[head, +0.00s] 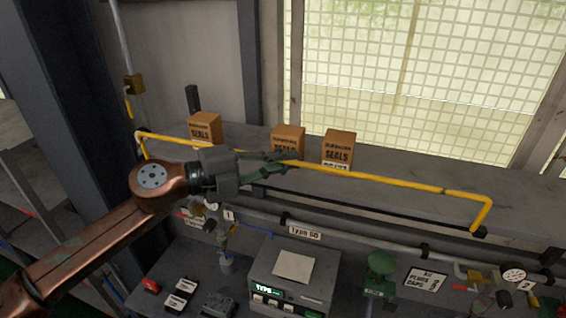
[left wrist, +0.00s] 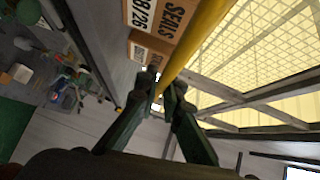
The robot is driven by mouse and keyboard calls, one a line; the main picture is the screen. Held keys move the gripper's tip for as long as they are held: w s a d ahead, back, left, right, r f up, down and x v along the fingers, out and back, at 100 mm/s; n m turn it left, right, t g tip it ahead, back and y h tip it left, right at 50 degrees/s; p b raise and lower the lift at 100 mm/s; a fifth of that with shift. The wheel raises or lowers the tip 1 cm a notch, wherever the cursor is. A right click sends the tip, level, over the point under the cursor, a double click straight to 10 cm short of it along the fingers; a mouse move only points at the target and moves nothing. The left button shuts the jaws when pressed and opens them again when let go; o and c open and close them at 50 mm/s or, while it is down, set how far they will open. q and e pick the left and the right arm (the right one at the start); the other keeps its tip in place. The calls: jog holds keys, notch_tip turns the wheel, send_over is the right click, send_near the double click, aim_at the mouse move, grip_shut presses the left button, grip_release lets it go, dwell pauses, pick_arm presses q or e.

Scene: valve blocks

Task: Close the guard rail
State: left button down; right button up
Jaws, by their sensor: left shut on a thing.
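The guard rail (head: 385,181) is a long yellow bar with bent ends, running along the front of a grey shelf in the head view. It slopes down slightly from left to right. My left gripper (head: 285,162) reaches it from the left and is shut on the bar left of its middle. In the left wrist view the yellow rail (left wrist: 195,40) runs up from between the green fingers (left wrist: 163,90). The fingers hide a short stretch of the bar. My right gripper is not in view.
Cardboard boxes marked SEALS (head: 338,148) stand on the shelf (head: 400,150) behind the rail. Below are a grey pipe, a device with a green display (head: 292,278), a green valve (head: 380,265) and a gauge (head: 514,275). A dark post (head: 60,90) stands at left.

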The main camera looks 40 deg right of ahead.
pick_arm(q)
jog(key=shift+d+r, duration=0.1)
jog(key=shift+r, duration=0.1)
dwell(0.3)
jog(key=c, duration=2.1)
grip_release()
jog(key=shift+s, duration=0.15)
jog(key=shift+f, duration=0.1)
jog(key=v, duration=1.2)
